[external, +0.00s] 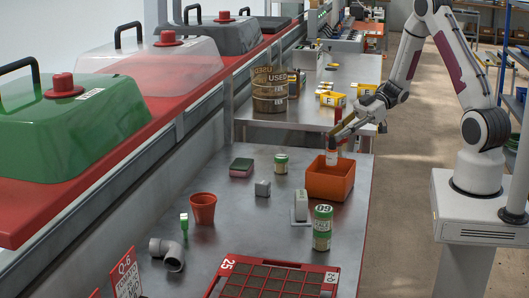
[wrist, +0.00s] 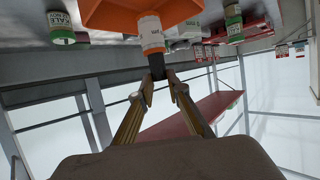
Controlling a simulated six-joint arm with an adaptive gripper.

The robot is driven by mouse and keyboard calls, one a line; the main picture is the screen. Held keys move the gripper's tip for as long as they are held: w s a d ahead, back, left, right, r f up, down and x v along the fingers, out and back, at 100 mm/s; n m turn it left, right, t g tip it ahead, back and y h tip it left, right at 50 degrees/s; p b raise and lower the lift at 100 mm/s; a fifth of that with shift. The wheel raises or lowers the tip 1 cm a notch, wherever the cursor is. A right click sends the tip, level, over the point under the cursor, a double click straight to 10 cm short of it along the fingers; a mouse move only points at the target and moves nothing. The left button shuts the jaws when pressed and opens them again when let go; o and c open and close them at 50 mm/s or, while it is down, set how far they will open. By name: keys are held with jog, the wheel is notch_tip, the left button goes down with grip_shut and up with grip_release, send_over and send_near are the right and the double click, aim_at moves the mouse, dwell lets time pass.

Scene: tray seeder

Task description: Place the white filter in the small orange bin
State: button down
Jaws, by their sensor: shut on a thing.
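The white filter (external: 332,158) is a small upright white cylinder with a printed label and a dark end. My gripper (external: 338,136) is shut on its dark end and holds it over the small orange bin (external: 329,184). In the wrist view, the fingertips (wrist: 157,82) close around the dark part, and the filter's white body (wrist: 150,32) overlaps the orange bin (wrist: 105,14). I cannot tell whether the filter's lower end is below the rim. The bin stands on the metal table.
Near the bin stand a green-lidded jar (external: 281,164), a white block-shaped thing (external: 301,205) and a larger green-and-white can (external: 322,230). A red pot (external: 203,208), a grey pipe elbow (external: 167,253) and a red seed tray (external: 229,262) are nearer. Yellow bins (external: 333,99) stand behind.

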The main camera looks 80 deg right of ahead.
jog(key=shift+f, duration=0.5)
jog(key=shift+f, duration=0.1)
jog(key=shift+f, duration=2)
jog(key=shift+f, duration=0.1)
jog(key=c, duration=1.9)
grip_release()
jog(key=v, duration=1.2)
